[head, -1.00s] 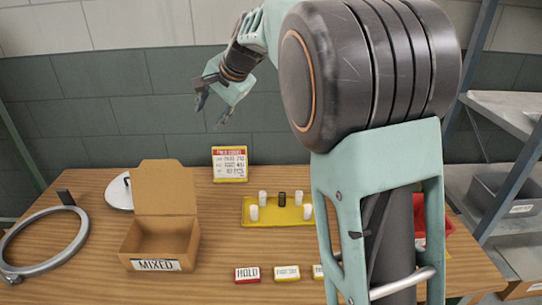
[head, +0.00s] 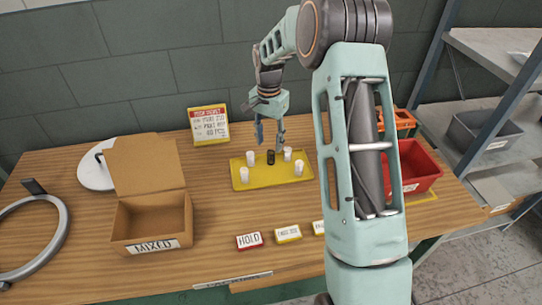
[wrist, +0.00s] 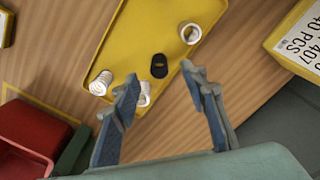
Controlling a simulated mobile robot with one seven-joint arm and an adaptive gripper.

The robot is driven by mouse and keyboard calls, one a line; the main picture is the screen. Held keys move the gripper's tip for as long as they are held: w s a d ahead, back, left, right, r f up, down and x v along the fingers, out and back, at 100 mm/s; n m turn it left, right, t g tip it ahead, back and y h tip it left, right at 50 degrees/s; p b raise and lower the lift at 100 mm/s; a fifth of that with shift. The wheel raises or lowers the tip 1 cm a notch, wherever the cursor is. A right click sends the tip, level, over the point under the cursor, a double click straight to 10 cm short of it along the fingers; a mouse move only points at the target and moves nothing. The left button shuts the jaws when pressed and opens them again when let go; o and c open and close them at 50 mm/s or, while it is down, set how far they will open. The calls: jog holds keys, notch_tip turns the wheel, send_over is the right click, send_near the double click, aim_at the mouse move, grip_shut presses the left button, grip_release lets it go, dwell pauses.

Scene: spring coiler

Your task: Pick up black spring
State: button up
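The black spring (head: 271,157) stands on the yellow tray (head: 240,184) among several white springs (head: 251,158). In the wrist view the black spring (wrist: 159,66) shows from above, ahead of and between my fingertips. My gripper (head: 270,138) is open and empty, above the tray's far side. In the wrist view its two blue fingers (wrist: 160,85) stand wide apart. A white spring (wrist: 144,93) is partly hidden behind the left finger. Another white spring (wrist: 190,33) lies beyond the black one, close to the tray's edge.
An open cardboard box marked MIXED (head: 127,231) stands left of the tray. A red bin (head: 424,172) stands at the right, partly behind my arm. A sign (head: 209,125) stands behind the tray. Small HOLD (head: 249,241) and other labels lie in front.

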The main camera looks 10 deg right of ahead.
aim_at(271, 152)
jog(key=shift+d+f+p, duration=0.2)
jog(key=shift+f+p, duration=0.55)
jog(key=shift+f, duration=2.3)
jog(key=shift+c, duration=0.3)
grip_shut()
